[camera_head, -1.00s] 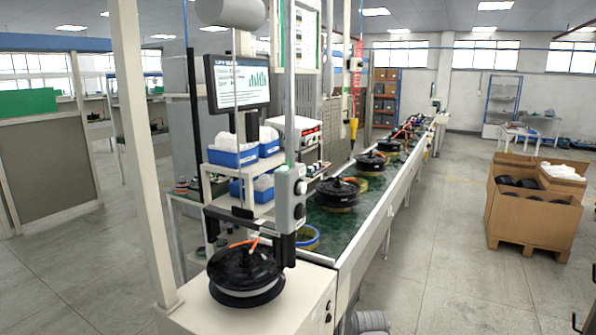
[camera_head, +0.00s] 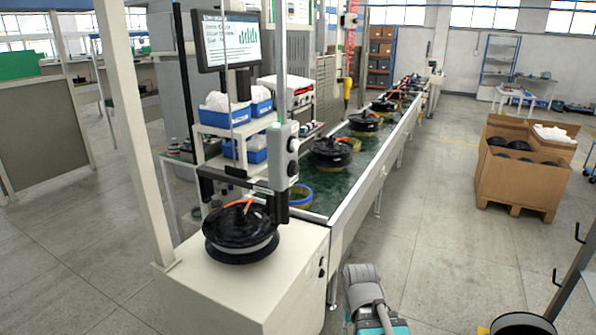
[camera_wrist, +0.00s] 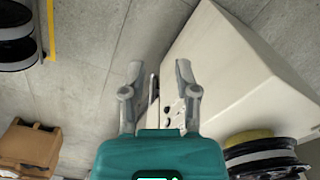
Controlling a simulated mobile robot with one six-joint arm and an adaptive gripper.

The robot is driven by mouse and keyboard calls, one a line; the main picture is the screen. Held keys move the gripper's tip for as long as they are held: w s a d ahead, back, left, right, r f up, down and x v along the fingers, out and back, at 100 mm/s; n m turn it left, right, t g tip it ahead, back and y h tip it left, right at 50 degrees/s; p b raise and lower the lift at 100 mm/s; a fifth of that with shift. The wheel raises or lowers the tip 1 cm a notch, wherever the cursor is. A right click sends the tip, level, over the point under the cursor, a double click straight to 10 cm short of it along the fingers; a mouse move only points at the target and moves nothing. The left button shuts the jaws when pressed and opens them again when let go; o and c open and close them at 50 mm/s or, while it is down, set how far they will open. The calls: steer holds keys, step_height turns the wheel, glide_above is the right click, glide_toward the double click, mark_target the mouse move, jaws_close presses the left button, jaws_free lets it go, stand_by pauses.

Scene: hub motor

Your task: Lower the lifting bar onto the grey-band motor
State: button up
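A black motor with a light grey band (camera_head: 240,246) lies flat on the white cabinet (camera_head: 285,262) at the near end of the line. Orange leads stick up from its top. A black bar (camera_head: 226,178) on the lifting device crosses just behind and above the motor; whether they touch cannot be told. A grey control box with round buttons (camera_head: 283,158) is beside it. My gripper (camera_wrist: 158,78) is open and empty, low in front of the cabinet's side, with small dark knobs (camera_wrist: 168,110) beyond it. In the head view, part of my arm shows at the bottom, right of the cabinet.
The green conveyor (camera_head: 325,192) runs away behind the cabinet with several motors. A cardboard crate (camera_head: 515,180) stands on the right. A dark post with hooks (camera_head: 572,270) and a yellow-and-black item (camera_head: 520,326) are at bottom right. The floor between (camera_head: 450,250) is clear.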

jaws_close()
stand_by(1.1)
